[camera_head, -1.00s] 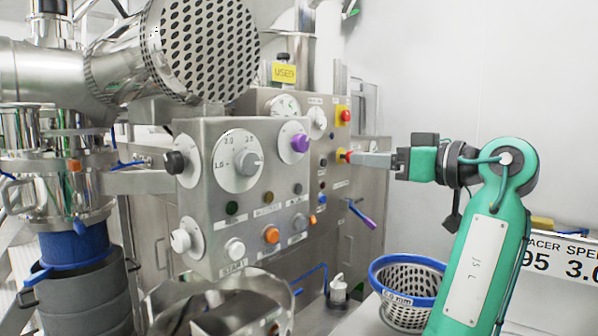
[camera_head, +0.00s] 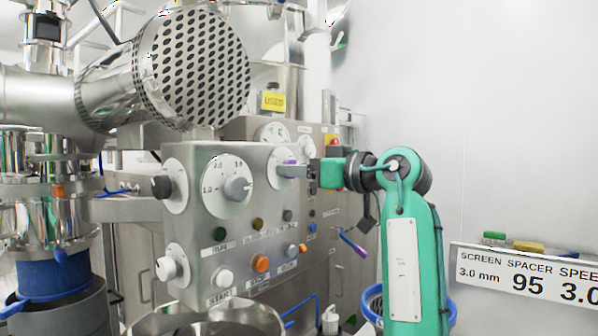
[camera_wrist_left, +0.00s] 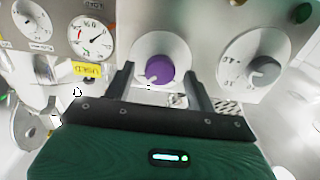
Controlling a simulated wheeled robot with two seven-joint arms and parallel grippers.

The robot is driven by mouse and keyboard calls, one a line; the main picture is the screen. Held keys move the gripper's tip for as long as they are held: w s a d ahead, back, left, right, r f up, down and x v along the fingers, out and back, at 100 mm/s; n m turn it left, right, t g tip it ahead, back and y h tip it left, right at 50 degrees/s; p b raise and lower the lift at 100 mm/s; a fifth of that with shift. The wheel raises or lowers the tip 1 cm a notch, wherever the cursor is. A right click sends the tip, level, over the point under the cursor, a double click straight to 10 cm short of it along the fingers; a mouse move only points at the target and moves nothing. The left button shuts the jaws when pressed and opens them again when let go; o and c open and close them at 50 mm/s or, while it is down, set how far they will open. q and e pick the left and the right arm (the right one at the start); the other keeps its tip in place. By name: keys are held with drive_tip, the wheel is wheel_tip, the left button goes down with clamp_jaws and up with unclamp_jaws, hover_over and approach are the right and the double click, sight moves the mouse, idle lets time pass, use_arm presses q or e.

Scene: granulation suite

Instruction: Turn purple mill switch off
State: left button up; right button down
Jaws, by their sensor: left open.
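The purple mill switch (camera_wrist_left: 159,68) is a round knob on a white dial on the steel control panel (camera_head: 203,152). In the head view the purple switch (camera_head: 288,162) is mostly hidden behind my left gripper (camera_head: 281,171). In the left wrist view my left gripper's two dark fingers are apart, one on either side of the knob. Its jaws are open; I cannot tell whether a finger touches the knob. My right gripper is not in view.
A grey knob (camera_head: 237,189) sits left of the switch on the same panel. An orange button (camera_head: 260,264) and other small buttons lie below.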

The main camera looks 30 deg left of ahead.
use_arm(q)
drive_tip(key=shift+a, duration=0.4)
drive_tip(key=shift+c, duration=0.5)
drive_tip(key=c, duration=0.9)
